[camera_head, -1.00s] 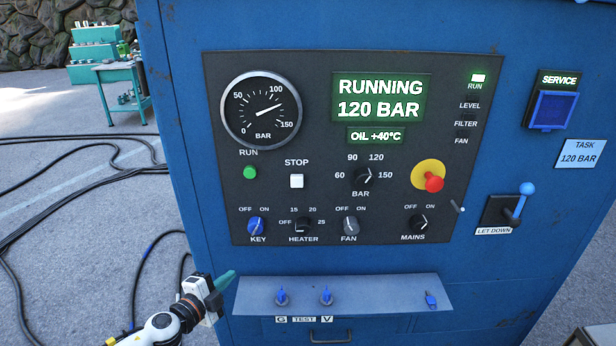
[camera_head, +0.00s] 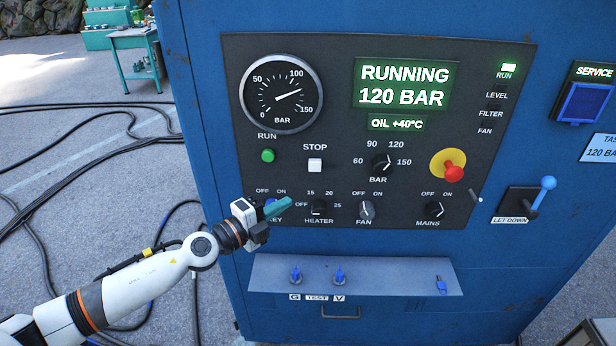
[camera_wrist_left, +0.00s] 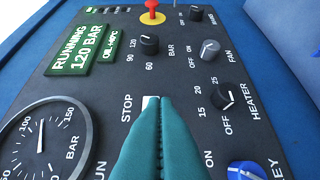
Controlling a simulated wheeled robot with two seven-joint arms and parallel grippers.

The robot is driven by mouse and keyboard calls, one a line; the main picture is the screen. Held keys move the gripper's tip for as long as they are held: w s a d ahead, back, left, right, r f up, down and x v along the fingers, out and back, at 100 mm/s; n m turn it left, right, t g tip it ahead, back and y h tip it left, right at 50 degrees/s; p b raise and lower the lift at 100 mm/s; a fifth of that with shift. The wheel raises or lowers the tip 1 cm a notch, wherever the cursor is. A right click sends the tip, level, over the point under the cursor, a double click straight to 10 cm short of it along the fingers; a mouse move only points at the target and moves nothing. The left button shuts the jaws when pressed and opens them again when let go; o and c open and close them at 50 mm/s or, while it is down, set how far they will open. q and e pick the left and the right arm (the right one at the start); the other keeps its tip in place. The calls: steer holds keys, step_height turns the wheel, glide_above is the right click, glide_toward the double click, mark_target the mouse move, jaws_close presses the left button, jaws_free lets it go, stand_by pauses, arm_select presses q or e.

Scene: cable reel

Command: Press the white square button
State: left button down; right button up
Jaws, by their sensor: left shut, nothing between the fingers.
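The white square button (camera_head: 315,165) sits under the STOP label on the dark panel, right of the green RUN button (camera_head: 268,155). In the left wrist view the white button (camera_wrist_left: 150,101) shows just beyond the fingertips, partly hidden by them. My left gripper (camera_head: 288,202) is shut and empty, its teal fingers in front of the key switch area, below and left of the white button in the head view. It also fills the lower middle of the left wrist view (camera_wrist_left: 158,108). I cannot tell whether it touches anything. My right gripper is not in view.
The display (camera_head: 405,84) reads RUNNING 120 BAR. The key (camera_head: 270,208), heater (camera_head: 318,207) and fan (camera_head: 366,209) knobs lie close to the gripper. A red mushroom button (camera_head: 453,172) is to the right. A shelf (camera_head: 370,275) juts out below the panel.

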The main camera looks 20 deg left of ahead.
arm_select(q)
steer(key=p, duration=0.1)
glide_toward(320, 173)
steer(key=d, duration=0.4)
steer(key=shift+w+a+b, duration=0.25)
steer(key=shift+w+b, duration=0.25)
steer(key=shift+w, duration=0.8)
steer(key=shift+w+a+b, duration=0.25)
steer(key=shift+w+b, duration=0.2)
steer(key=shift+w, duration=0.8)
steer(key=shift+r, duration=0.1)
